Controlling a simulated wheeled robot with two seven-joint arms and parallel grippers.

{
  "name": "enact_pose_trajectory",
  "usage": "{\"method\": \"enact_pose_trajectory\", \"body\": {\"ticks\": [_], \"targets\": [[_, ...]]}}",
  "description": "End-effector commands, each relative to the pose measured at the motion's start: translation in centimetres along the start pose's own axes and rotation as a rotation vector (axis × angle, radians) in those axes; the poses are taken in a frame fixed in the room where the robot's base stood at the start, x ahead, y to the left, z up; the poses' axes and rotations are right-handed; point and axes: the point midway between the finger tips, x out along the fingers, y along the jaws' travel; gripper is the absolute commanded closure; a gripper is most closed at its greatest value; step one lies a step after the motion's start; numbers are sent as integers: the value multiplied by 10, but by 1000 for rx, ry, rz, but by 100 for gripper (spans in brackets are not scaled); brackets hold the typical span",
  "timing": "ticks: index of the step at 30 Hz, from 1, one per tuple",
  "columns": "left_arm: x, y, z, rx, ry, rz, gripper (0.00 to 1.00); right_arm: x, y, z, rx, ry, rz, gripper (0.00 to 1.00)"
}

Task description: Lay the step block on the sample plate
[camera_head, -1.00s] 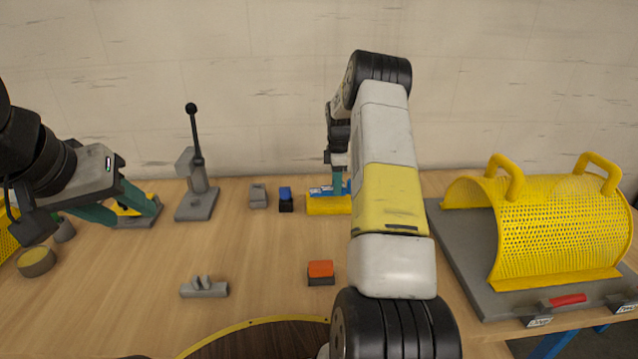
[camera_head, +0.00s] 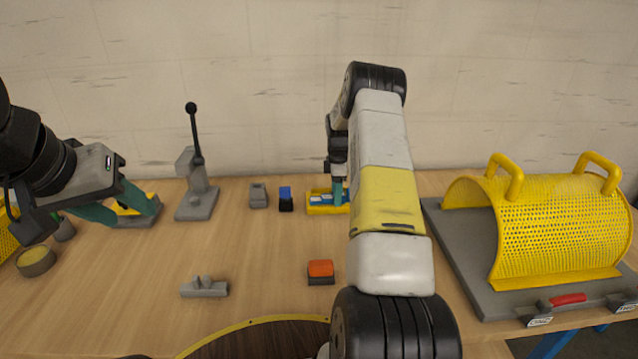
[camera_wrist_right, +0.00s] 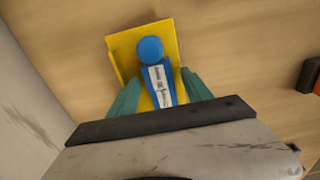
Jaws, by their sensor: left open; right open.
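A blue piece with a round head and a white label, which seems to be the step block (camera_wrist_right: 158,78), lies on a yellow tray-like plate with raised edges, seemingly the sample plate (camera_wrist_right: 122,48). In the head view the blue piece (camera_head: 322,200) is partly hidden by my right arm, and the yellow plate (camera_head: 314,209) stands near the wall. My right gripper (camera_wrist_right: 160,95) is open, with its green fingers on either side of the blue piece and gaps beside it. My left gripper (camera_head: 125,208) is open and empty at the left.
A small blue-and-black block (camera_head: 286,200) and a grey block (camera_head: 258,196) stand left of the plate. A lever stand (camera_head: 197,200) is further left. An orange-topped block (camera_head: 320,271) and a grey bumped part (camera_head: 204,288) lie nearer. A yellow perforated guard (camera_head: 560,230) fills the right.

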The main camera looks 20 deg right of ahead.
Motion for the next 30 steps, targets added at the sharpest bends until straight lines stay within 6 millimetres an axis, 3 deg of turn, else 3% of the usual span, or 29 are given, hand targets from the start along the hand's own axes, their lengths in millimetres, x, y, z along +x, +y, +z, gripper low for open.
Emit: {"method": "enact_pose_trajectory", "body": {"ticks": [7, 18, 26, 30], "targets": [[0, 0, 0, 0, 0, 0, 54, -17, 1, 0, 0, 0, 3, 42], [0, 0, 0, 0, 0, 0, 54, -94, 1, 0, 0, 1, 3, 42], [0, 0, 0, 0, 0, 0, 54, -124, 0, -1, 3, 1, 3, 42], [0, 0, 0, 0, 0, 0, 54, -154, -11, -10, 55, 9, 30, 42]]}}
